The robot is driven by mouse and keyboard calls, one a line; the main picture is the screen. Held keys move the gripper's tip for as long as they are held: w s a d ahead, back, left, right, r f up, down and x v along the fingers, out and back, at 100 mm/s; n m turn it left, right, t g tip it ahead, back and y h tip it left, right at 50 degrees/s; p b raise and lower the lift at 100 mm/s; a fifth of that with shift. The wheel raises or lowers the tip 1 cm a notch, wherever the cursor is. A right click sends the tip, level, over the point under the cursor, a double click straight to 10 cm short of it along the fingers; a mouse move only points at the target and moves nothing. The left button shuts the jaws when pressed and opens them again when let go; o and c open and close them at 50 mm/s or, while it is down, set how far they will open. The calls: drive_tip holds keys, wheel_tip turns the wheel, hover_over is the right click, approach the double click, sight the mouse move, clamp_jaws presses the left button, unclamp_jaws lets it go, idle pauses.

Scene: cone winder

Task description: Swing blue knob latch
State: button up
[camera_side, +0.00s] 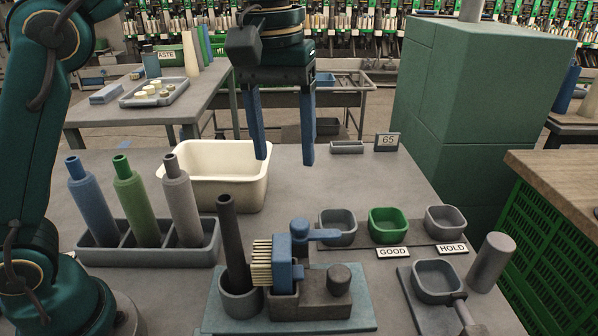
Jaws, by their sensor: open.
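The blue knob latch (318,235) sits on top of a small fixture at the front middle of the table. It has a round blue knob at its left and a flat lever reaching right. My gripper (284,158) hangs above and behind it, pointing down. Its two blue fingers are wide apart, empty and clear of the latch. Under the latch, a blue block (284,265) with pale bristles (261,263) stands on a grey block. A dark tapered tube (229,240) stands in a grey cup to the left, on the same blue-grey plate (300,326).
A cream bin (213,197) stands behind the fixture. A grey rack (145,257) with blue, green and grey bobbins is at left. Small bowls (389,224) with GOOD and HOLD labels are at right, near a grey cup on a plate (437,283). A green cabinet (470,120) stands behind.

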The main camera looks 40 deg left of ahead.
sight(299, 223)
drive_tip(key=shift+n+g, duration=0.4)
drive_tip(key=shift+w+d+f, duration=0.25)
drive_tip(key=shift+f, duration=1.75)
drive_tip(key=shift+w+d+f, duration=0.2)
drive_tip(key=shift+w+f, duration=0.05)
drive_tip(key=shift+f, duration=1.8)
drive_tip(key=shift+w+d+f, duration=0.25)
drive_tip(key=shift+f, duration=1.75)
clamp_jaws()
